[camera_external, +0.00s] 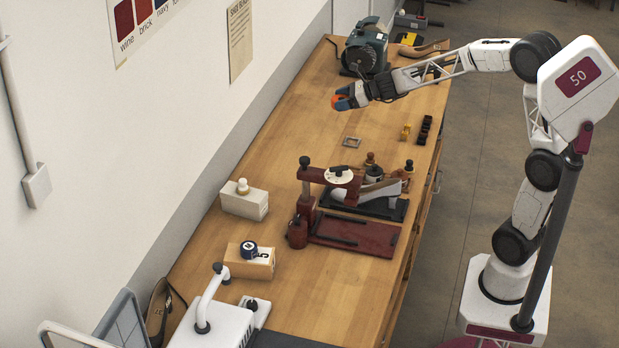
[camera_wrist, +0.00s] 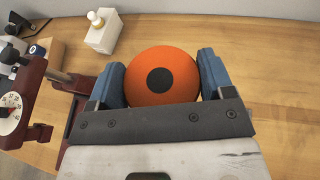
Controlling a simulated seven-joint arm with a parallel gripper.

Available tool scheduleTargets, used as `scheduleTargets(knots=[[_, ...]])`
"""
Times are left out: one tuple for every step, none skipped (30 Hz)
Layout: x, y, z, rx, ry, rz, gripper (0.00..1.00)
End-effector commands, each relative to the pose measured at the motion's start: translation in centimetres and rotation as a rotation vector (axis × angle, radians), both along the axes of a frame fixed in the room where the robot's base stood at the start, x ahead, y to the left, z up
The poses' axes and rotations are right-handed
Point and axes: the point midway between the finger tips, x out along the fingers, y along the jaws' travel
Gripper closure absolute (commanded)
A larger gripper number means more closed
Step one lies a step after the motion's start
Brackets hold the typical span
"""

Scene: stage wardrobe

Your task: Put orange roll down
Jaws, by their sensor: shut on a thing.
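The orange roll (camera_wrist: 178,72) has a dark round centre. In the wrist view it sits between the two blue fingers of my gripper (camera_wrist: 160,82), which are shut on it. The underside of the roll is hidden.
A dark red press with a dial (camera_external: 340,175) stands mid-bench. Nearer the wall are a white box (camera_external: 244,201) and a light wooden box with a blue roll (camera_external: 249,249). A grey-green machine (camera_external: 365,50) stands at the back. A small square frame (camera_external: 352,142) lies on otherwise clear wood.

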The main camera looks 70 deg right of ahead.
Motion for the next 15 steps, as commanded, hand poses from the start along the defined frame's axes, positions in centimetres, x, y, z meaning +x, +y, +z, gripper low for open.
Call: scheduleTargets(knots=[[0.0,0.0,1.3,-0.002,-0.004,0.0,0.52],[0.0,0.0,1.9,-0.003,-0.004,0.001,0.52],[0.0,0.0,2.8,-0.003,-0.005,0.0,0.52],[0.0,0.4,2.9,-0.002,-0.003,0.007,0.52],[-0.1,1.1,2.7,-0.001,-0.002,0.019,0.52],[-0.1,1.9,2.7,-0.001,-0.003,0.034,0.52],[-0.2,2.5,2.8,-0.001,-0.003,0.045,0.52],[-0.3,3.0,2.8,-0.001,-0.003,0.055,0.52],[-0.3,3.7,2.8,-0.002,-0.005,0.068,0.52],[-0.4,4.4,2.9,-0.002,-0.006,0.08,0.52],[-0.5,5.0,2.9,-0.003,-0.006,0.093,0.52],[-0.6,5.9,3.0,-0.004,-0.007,0.109,0.52],[-0.8,6.5,3.1,-0.004,-0.008,0.122,0.52],[-0.9,7.3,3.1,-0.004,-0.009,0.137,0.52],[-1.1,8.3,3.2,-0.004,-0.009,0.156,0.52]])
